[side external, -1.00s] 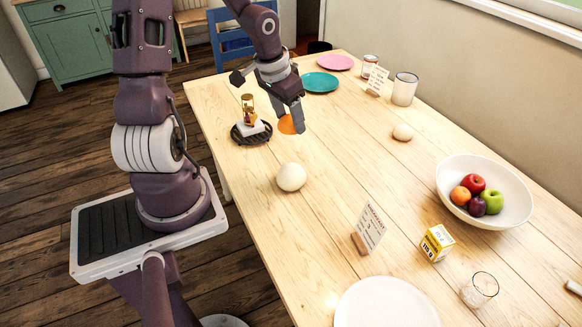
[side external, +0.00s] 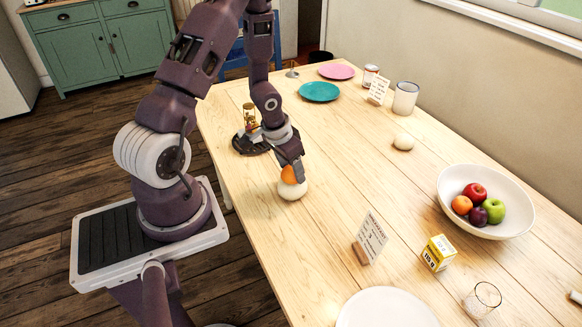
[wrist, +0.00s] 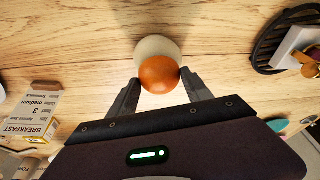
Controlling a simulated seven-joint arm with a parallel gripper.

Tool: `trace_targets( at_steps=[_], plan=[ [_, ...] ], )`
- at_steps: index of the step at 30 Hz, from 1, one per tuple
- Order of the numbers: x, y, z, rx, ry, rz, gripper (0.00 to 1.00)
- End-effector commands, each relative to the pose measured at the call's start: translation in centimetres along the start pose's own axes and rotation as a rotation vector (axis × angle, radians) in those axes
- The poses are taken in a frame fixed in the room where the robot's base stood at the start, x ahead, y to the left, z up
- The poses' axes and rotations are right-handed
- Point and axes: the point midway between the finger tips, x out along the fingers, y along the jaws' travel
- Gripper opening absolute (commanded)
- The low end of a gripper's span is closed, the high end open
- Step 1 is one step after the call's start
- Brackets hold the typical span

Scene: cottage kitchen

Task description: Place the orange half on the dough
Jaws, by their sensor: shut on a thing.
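My gripper (side external: 295,166) is shut on the orange half (side external: 289,174), with a finger on each side of it. The orange half also shows in the wrist view (wrist: 159,75) as a round orange shape between the fingertips. The dough (side external: 292,190) is a pale round ball on the table, directly below the orange half. In the wrist view the dough (wrist: 155,46) is partly hidden behind the orange half. The two overlap in both views, and I cannot tell whether they touch.
A card in a wooden holder (side external: 370,237) and a yellow box (side external: 438,253) stand to the right. A white fruit bowl (side external: 520,207) is further right. A second pale ball (side external: 403,142) lies towards the back.

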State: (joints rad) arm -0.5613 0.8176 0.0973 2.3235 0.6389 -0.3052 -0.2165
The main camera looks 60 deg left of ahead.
Motion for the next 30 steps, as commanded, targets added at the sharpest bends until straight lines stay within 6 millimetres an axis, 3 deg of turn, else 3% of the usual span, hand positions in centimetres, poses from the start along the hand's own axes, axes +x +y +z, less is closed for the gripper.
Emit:
trace_targets(
  at_steps=[6,7,10,20,23,30],
  plan=[
    [0.3,0.0,0.1,-0.001,0.000,0.000,0.42],
    [0.2,0.0,0.0,-0.001,0.001,0.000,0.64],
    [0.2,0.0,0.0,-0.001,0.001,0.000,0.80],
    [-0.1,0.0,-0.1,-0.001,0.001,0.000,0.80],
    [-1.6,-0.1,-0.2,-0.004,0.005,0.000,0.80],
    [-8.3,-0.2,-0.2,-0.009,0.008,-0.001,0.80]
  ],
)
